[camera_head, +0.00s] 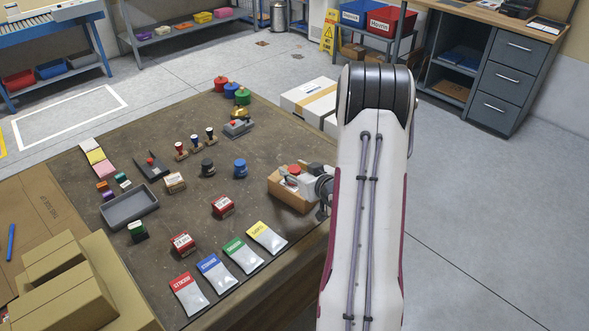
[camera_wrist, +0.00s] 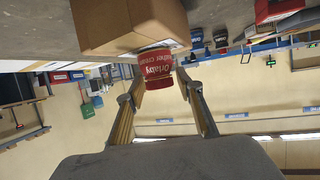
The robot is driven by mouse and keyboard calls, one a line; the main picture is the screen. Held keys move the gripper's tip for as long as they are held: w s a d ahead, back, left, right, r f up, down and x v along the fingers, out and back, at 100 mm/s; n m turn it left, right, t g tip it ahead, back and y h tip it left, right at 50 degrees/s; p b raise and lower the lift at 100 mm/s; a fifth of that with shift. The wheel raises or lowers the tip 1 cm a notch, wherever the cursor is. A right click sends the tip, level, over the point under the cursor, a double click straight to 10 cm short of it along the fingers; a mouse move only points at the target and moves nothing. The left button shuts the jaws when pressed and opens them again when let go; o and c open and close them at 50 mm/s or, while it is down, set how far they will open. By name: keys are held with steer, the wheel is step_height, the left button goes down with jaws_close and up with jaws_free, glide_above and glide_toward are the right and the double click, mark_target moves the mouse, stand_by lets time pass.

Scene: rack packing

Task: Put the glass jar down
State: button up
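The glass jar (camera_wrist: 156,66) has a red label and a red lid. In the wrist view it sits between the tips of my gripper (camera_wrist: 160,76), whose two fingers reach its sides. The gripper looks shut on it. The jar is at the top edge of a cardboard carton (camera_wrist: 125,25). I cannot tell how far inside the carton it is. In the head view the carton (camera_head: 289,196) stands at the table's right edge. A red patch (camera_head: 294,170) shows above it beside my gripper; the gripper's fingers are mostly hidden there.
Red-labelled boxes (camera_head: 223,206), a blue jar (camera_head: 240,168), a black jar (camera_head: 207,167), stamps and a grey tray (camera_head: 130,208) stand on the brown table left of the carton. Coloured packets (camera_head: 266,238) lie along the front. Bare tabletop lies between these things.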

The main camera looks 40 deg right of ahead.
steer(key=shift+r, duration=0.15)
stand_by(0.3)
steer(key=shift+s+r, duration=0.1)
steer(key=shift+s, duration=0.05)
steer(key=v, duration=1.1)
steer(key=shift+s+a, duration=0.2)
steer(key=shift+s, duration=0.15)
steer(key=shift+w+r, duration=0.1)
steer(key=a+r+n+g+h, duration=0.15)
steer(key=a+r+g, duration=0.25)
steer(key=a+r, duration=0.85)
steer(key=s+a+r+g+y, duration=0.1)
steer(key=s+a+r+y, duration=0.1)
steer(key=s+a, duration=0.6)
steer(key=s+a+r+n+g+y, duration=0.1)
steer(key=s+a+r+g+y, duration=0.1)
steer(key=s+a, duration=0.7)
steer(key=a, duration=0.5)
steer(key=shift+a, duration=0.15)
